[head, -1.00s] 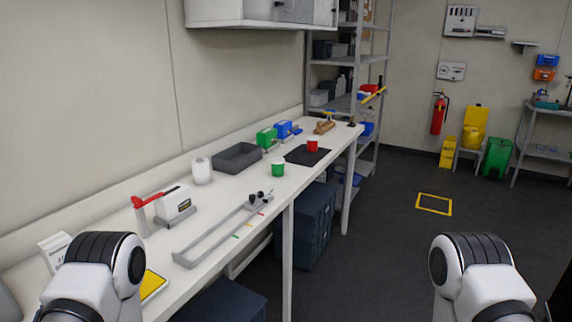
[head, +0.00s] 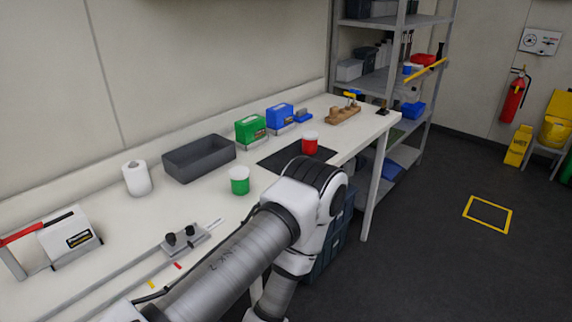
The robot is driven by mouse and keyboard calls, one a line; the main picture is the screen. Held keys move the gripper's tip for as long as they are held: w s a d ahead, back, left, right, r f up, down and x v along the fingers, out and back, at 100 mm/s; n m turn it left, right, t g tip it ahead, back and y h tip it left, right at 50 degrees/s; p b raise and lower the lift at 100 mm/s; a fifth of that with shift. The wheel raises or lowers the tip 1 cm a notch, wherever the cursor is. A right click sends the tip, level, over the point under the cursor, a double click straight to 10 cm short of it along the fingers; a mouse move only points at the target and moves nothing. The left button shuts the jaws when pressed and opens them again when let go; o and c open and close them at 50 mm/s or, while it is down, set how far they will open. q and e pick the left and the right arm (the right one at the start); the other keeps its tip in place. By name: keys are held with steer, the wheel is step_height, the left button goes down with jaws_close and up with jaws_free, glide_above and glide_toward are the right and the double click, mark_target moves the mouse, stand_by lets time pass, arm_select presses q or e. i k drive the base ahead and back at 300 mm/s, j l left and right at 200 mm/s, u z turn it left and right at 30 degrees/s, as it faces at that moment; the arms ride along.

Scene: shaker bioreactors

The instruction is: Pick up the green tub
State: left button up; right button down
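The green tub (head: 239,186), a small round pot with a pale top, stands upright on the white bench (head: 212,208) in the head view. It is left of and nearer than the dark mat. One of my arms reaches in from the bottom, and its elbow is just right of the tub in the picture. A gap shows between them. The end of that arm drops out of the frame, so neither gripper shows. Nothing is seen holding the tub.
A red tub (head: 310,145) stands on the dark mat (head: 272,157). Behind the green tub are a grey tray (head: 199,160), a green box (head: 251,129) and a blue box (head: 280,118). A white roll (head: 136,178) and a metal rail device (head: 186,241) are to its left.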

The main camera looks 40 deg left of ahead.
mark_target(238, 175)
steer(key=i+u, duration=0.35)
steer(key=i+l+u, duration=0.5)
steer(key=i+u, duration=0.2)
steer(key=i, duration=0.05)
